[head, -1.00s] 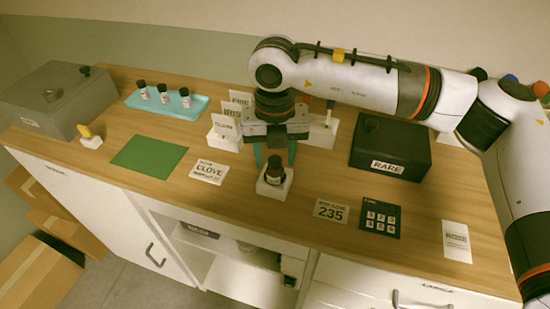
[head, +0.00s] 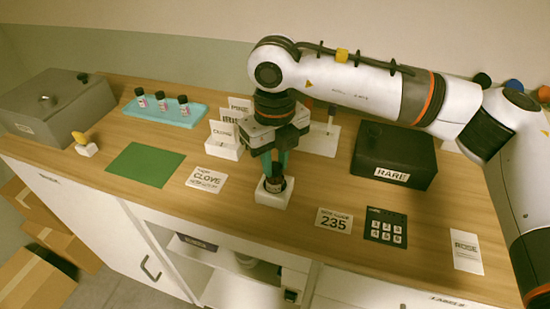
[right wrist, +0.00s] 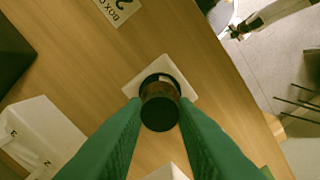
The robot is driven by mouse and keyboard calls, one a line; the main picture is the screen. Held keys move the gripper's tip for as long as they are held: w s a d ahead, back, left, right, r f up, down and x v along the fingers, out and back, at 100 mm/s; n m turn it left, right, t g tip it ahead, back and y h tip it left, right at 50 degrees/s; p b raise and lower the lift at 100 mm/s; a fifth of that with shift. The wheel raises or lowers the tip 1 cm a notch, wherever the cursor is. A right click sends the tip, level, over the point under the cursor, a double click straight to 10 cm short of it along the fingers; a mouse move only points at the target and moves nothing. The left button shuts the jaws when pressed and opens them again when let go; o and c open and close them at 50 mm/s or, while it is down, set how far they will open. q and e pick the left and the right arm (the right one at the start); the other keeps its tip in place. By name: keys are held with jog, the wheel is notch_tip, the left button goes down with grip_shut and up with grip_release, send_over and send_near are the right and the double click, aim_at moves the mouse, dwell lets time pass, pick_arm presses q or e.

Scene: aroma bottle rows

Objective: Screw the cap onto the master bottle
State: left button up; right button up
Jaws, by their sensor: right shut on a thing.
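The master bottle (head: 273,185) is small, dark brown and stands upright in a white square holder (head: 282,198) near the table's front edge. Its black cap (right wrist: 160,115) sits at the bottle's top in the right wrist view, where brown glass (right wrist: 158,87) shows beyond it. My right gripper (head: 274,172) points down from above, its green fingers (right wrist: 160,108) shut on the cap from both sides. How far the cap is threaded cannot be seen. My left gripper is out of view.
A black box labelled RARE (head: 395,155) stands to the right, with a keypad (head: 385,227) and a 235 card (head: 333,221) in front. A green mat (head: 145,164) and blue tray (head: 165,113) with bottles lie left.

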jog(key=shift+f+m+b, duration=0.15)
jog(key=shift+m+b, duration=0.45)
jog(key=shift+m, duration=0.3)
jog(key=m+b, duration=0.3)
jog(key=m, duration=0.4)
jog(key=shift+b, duration=0.3)
jog(key=m+b, duration=0.3)
jog(key=m, duration=0.3)
jog(key=m+b, duration=0.1)
jog(key=m, duration=0.2)
jog(key=shift+m, duration=0.3)
jog(key=o, duration=0.9)
jog(key=shift+c, duration=0.2)
